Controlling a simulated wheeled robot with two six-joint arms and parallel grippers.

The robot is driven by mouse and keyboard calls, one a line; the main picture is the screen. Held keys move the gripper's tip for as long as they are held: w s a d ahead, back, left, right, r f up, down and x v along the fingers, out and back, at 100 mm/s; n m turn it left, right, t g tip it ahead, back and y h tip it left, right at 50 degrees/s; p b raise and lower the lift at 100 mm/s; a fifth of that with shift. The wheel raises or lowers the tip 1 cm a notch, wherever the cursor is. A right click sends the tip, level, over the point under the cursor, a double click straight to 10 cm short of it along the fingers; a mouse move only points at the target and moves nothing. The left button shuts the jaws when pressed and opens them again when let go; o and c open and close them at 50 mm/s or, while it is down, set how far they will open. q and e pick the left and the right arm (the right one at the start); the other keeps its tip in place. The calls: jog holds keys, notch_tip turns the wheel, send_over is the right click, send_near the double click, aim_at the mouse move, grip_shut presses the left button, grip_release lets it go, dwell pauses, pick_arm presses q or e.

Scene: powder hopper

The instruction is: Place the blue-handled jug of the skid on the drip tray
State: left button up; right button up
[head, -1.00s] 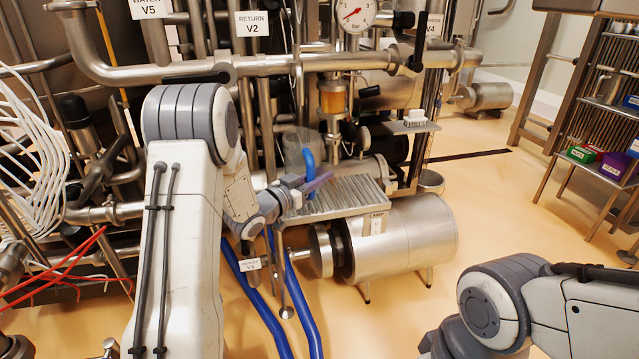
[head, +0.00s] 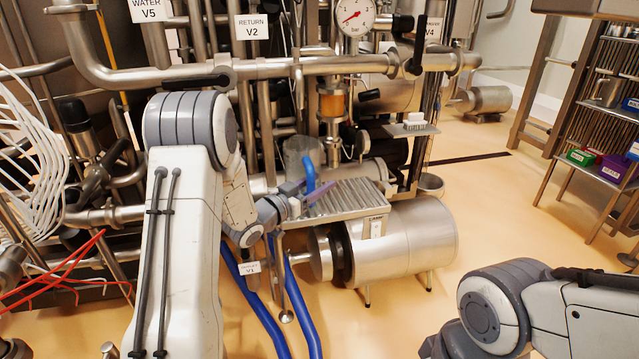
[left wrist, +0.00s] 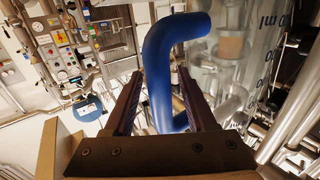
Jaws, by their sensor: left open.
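The jug (head: 296,151) is clear, with a blue handle (head: 309,173) facing me. It looks upright at the left end of the ribbed metal drip tray (head: 347,197); its base is partly hidden, so I cannot see its full contact. My left gripper (head: 302,187) is open just in front of the handle. In the left wrist view, the two dark fingers (left wrist: 160,75) lie apart on either side of the blue handle (left wrist: 160,62), with the clear marked jug wall (left wrist: 262,60) behind to the right. My right gripper is out of view.
Pipes and valves crowd behind the tray, with a pressure gauge (head: 353,14) above. A small shelf with a white block (head: 414,121) is right of the tray. A steel cylinder (head: 410,240) lies below it. Blue hoses (head: 300,305) run down the front.

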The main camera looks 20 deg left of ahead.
pick_arm(q)
jog(key=p+v, duration=0.1)
jog(key=v, duration=1)
jog(key=shift+s, duration=0.2)
jog(key=shift+a, duration=0.1)
